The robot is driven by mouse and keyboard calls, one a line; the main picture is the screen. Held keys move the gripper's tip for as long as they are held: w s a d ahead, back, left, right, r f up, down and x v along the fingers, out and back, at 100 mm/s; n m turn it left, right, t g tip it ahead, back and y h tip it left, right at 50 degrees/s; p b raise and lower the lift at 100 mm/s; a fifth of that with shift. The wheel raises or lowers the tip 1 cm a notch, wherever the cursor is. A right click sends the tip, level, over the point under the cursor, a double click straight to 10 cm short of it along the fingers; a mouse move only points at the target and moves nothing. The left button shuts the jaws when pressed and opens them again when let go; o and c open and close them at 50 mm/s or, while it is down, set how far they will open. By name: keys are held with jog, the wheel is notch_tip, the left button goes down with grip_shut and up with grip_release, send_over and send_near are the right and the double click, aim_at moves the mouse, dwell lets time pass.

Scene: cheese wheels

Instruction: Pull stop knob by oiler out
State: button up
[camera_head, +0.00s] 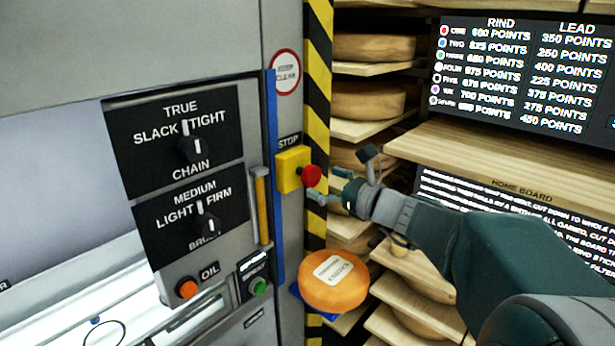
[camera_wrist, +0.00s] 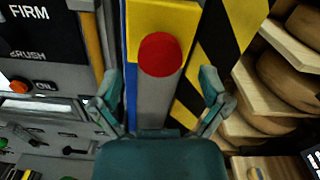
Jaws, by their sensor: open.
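The stop knob (camera_head: 311,175) is a round red button on a yellow box (camera_head: 291,170) under a "STOP" label, on the grey machine's right edge. The oiler level gauge, an amber strip (camera_head: 262,208), stands just left of it. In the wrist view the red knob (camera_wrist: 160,54) shows ahead, at the upper middle. My gripper (camera_head: 340,183) is just right of the knob in the head view, apart from it. In the wrist view its two fingers (camera_wrist: 160,92) are spread wide on either side, below the knob, with nothing between them.
Black dial panels (camera_head: 215,165) and an orange OIL button (camera_head: 187,288) sit left on the machine. A yellow-black striped post (camera_head: 318,90) stands beside the knob. An orange cheese wheel (camera_head: 333,290) sits below. Shelves of cheese and text boards are right.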

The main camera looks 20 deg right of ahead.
jog(key=shift+x, duration=1.55)
jog(key=shift+d, duration=0.1)
grip_shut()
jog(key=shift+v, duration=0.9)
grip_release()
jog(key=shift+s, duration=0.1)
send_near(315, 178)
jog(key=v, duration=0.3)
jog(key=shift+s, duration=0.25)
